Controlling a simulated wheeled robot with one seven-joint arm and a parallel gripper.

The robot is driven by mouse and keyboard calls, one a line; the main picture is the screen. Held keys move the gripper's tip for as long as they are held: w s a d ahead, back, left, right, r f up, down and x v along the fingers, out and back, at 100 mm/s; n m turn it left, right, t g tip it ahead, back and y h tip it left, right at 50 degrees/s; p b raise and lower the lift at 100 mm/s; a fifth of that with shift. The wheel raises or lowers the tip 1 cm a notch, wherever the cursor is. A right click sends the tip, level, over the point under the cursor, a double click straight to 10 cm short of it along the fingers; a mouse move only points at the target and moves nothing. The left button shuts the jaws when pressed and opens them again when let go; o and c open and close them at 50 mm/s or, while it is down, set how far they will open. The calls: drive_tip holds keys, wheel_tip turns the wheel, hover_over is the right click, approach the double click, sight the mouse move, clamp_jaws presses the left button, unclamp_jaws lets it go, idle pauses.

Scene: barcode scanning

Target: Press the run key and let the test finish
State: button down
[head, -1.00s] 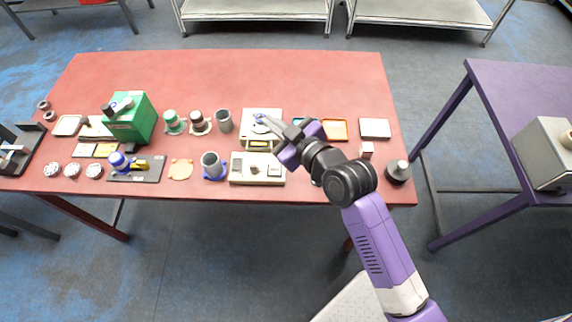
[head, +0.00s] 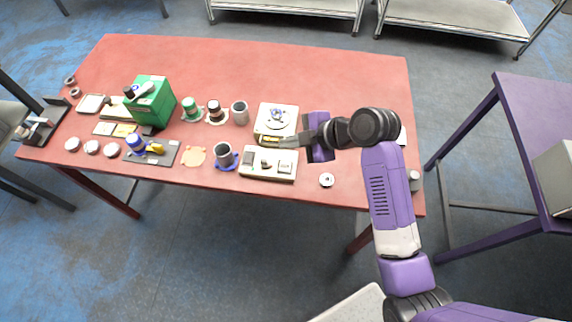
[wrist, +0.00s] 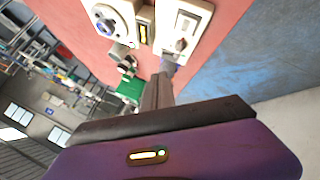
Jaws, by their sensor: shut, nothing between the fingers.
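A white instrument (head: 291,112) with a round dish on top and a yellow display on its front edge stands near the middle right of the red table. A small blue and grey piece (head: 277,116) sits on its dish. A flat cream panel (head: 270,174) with a few raised keys or blocks lies just in front of it. My gripper (head: 279,141) is shut and empty, over the gap between instrument and panel. In the wrist view my fingertips (wrist: 168,66) overlap the near end of the panel (wrist: 203,10); contact cannot be told. The run key's label is not readable.
A grey cup on a blue base (head: 223,153) stands left of the panel, and another grey cup (head: 240,114) left of the instrument. A green box (head: 158,105) and small bottles are farther left. A white-topped round part (head: 326,180) lies right of the panel.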

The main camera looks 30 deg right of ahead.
sight(288, 167)
drive_tip(key=shift+f, duration=0.15)
wheel_tip(288, 167, down, 9)
drive_tip(key=b, duration=0.6)
drive_tip(key=shift+r+b, duration=0.2)
drive_tip(key=shift+b, duration=0.2)
idle(1.6)
drive_tip(key=shift+f+b, duration=0.35)
